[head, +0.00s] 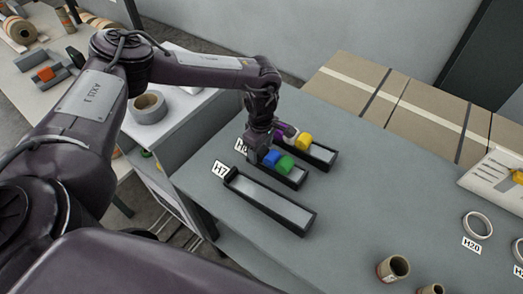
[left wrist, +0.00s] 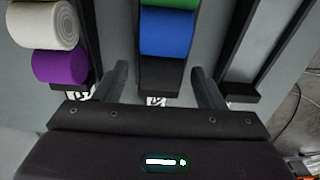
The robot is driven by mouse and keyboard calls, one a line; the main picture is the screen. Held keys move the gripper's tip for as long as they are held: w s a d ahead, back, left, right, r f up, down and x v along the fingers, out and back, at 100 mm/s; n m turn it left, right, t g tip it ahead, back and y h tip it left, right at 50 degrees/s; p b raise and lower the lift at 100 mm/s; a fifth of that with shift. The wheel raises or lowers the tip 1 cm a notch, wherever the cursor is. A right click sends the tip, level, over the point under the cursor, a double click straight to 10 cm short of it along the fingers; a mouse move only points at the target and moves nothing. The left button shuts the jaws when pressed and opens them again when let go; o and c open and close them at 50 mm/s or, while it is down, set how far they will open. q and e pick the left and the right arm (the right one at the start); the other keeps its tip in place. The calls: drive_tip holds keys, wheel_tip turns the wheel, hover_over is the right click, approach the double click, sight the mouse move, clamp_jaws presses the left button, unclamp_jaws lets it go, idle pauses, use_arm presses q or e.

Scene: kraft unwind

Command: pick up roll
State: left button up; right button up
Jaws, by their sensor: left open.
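Small coloured rolls lie in narrow black trays on the grey table. A blue roll (head: 271,157) and a green roll (head: 286,164) sit side by side in the middle tray (head: 296,182). A yellow roll (head: 304,142) lies in the back tray (head: 327,158). My left gripper (head: 259,152) is open at the blue roll's end of the middle tray. In the left wrist view its fingers (left wrist: 160,88) are spread either side of that tray's end, with the blue roll (left wrist: 166,32) just beyond. A purple roll (left wrist: 62,66) and a white roll (left wrist: 45,25) lie to the left. My right gripper is not in view.
The front tray (head: 268,203), by label H7 (head: 220,170), is empty. A large tape roll (head: 149,106) stands on a white surface at left. Brown tubes (head: 393,267) and a pale ring (head: 478,224) are at the right. Cardboard boxes (head: 420,105) line the back.

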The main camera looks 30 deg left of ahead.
use_arm(q)
drive_tip(key=shift+a, duration=0.1)
drive_tip(key=shift+c, duration=0.2)
drive_tip(key=c, duration=0.7)
drive_tip(key=shift+c, duration=1.5)
drive_tip(key=shift+r, duration=0.1)
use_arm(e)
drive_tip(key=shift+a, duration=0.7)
